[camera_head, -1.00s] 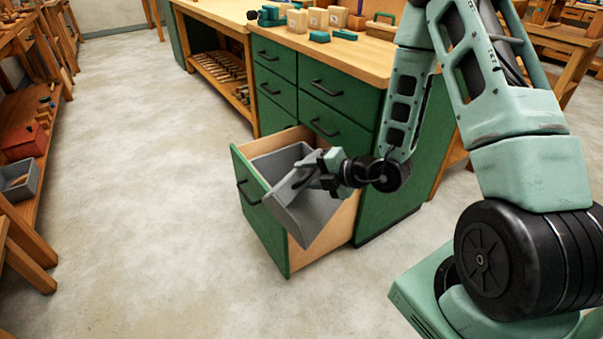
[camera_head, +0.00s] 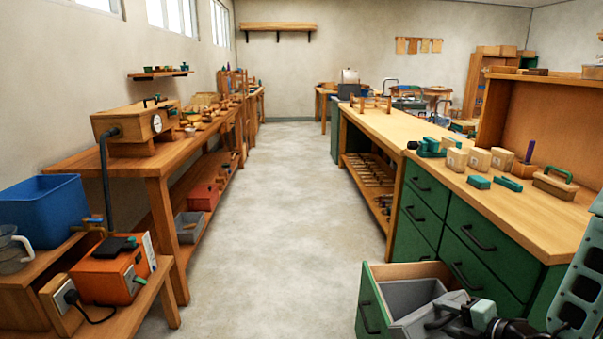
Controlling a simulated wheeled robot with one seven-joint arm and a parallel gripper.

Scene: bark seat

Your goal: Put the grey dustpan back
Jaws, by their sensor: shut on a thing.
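The grey dustpan (camera_head: 408,297) is at the bottom right of the head view, within the open green drawer (camera_head: 371,312). Its broad pan shows above the drawer's wooden inside. My gripper (camera_head: 440,318) is at the drawer, at the dustpan's near right side, and is shut on it. The fingertips are small and partly merge with the grey shape, so the exact grip point is unclear. The bottom of the drawer and the lower part of the dustpan are cut off by the picture edge.
The green cabinet (camera_head: 470,250) carries a wooden worktop (camera_head: 520,215) with blocks, teal tools and a green-handled float (camera_head: 556,183). A workbench (camera_head: 150,170) and an orange box (camera_head: 108,275) stand along the left. The concrete floor (camera_head: 275,220) between them is clear.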

